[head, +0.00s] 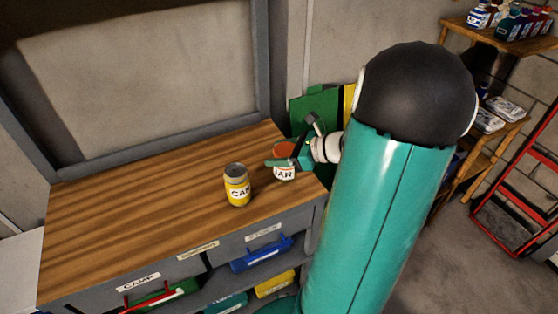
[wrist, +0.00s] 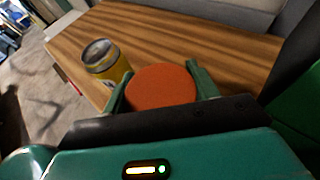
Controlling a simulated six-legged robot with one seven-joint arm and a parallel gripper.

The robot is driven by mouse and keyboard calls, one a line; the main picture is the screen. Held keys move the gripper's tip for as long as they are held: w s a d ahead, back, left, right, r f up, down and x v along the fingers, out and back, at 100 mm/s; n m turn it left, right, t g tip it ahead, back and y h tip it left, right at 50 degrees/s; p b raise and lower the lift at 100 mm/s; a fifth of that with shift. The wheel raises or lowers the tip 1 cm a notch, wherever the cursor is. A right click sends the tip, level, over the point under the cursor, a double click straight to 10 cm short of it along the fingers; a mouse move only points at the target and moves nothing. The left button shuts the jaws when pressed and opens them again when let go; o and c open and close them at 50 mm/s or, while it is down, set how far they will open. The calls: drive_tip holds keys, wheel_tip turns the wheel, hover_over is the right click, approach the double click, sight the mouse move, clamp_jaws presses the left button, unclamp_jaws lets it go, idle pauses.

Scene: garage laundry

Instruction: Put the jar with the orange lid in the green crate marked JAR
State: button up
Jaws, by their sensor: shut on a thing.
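The jar (head: 284,174) has an orange lid and a white label reading JAR. It is at the right end of the wooden worktop; I cannot tell whether it touches the top. My gripper (head: 283,160) is shut on it, with its green fingers on both sides near the lid. In the wrist view the orange lid (wrist: 160,87) fills the space between the fingertips of my gripper (wrist: 158,85). No crate with a readable JAR mark shows. A green panel-like thing (head: 308,107) stands behind the worktop's right end, partly hidden by my arm.
A yellow can (head: 236,186) stands upright just left of the jar, also in the wrist view (wrist: 106,63). The worktop (head: 130,210) is clear further left. Coloured cases, one blue (head: 262,254), sit below. A shelf rack (head: 500,40) and red ladder-like frame (head: 515,200) stand right.

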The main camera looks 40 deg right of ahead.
drive_tip(key=shift+w+f, duration=0.15)
drive_tip(key=shift+f, duration=0.7)
drive_tip(key=shift+w+f, duration=0.1)
drive_tip(key=shift+f, duration=0.75)
drive_tip(key=shift+f, duration=0.1)
drive_tip(key=o, duration=1.4)
drive_tip(key=shift+c, duration=0.2)
